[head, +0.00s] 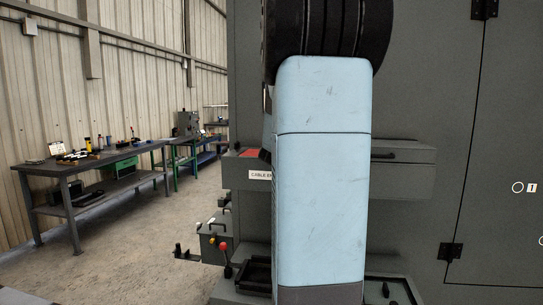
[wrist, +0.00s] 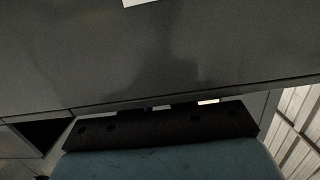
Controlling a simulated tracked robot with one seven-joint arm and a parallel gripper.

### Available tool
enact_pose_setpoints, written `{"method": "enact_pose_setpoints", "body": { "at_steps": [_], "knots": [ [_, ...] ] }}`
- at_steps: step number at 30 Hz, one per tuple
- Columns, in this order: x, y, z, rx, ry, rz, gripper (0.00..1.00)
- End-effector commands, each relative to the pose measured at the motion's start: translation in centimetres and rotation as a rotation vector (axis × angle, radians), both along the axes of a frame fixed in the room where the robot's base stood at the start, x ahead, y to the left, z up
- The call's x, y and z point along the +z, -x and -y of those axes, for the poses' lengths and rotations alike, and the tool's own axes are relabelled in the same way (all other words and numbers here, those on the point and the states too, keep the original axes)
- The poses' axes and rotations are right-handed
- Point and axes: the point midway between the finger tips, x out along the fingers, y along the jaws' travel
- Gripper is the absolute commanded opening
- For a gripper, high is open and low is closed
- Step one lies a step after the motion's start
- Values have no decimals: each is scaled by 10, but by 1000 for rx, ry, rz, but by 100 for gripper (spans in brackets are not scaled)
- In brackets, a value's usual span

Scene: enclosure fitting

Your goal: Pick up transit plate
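I cannot pick out the transit plate for certain in either view. In the head view my pale blue arm fills the middle and hides what lies behind it, including my gripper. In the wrist view a dark bar with several round holes (wrist: 160,128) crosses the bottom, against a blue-green surface of my own arm. The bar seems to be part of my gripper, but no separate fingertips show. A plain dark grey panel fills most of that view, with a corner of something white at its top edge.
A large grey enclosure (head: 430,70) stands behind my arm, with a ledge labelled "CABLE EN…" (head: 260,175). A workbench (head: 95,160) stands left; the floor between is clear.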

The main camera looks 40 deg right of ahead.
Motion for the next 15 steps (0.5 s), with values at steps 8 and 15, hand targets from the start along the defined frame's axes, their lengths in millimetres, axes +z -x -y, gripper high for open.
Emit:
{"method": "enact_pose_setpoints", "body": {
  "at_steps": [8, 15],
  "knots": [
    [0, 0, 0, 0, 0, 0, 0],
    [0, 0, 0, -1, 0, 1, 0]
  ]
}}
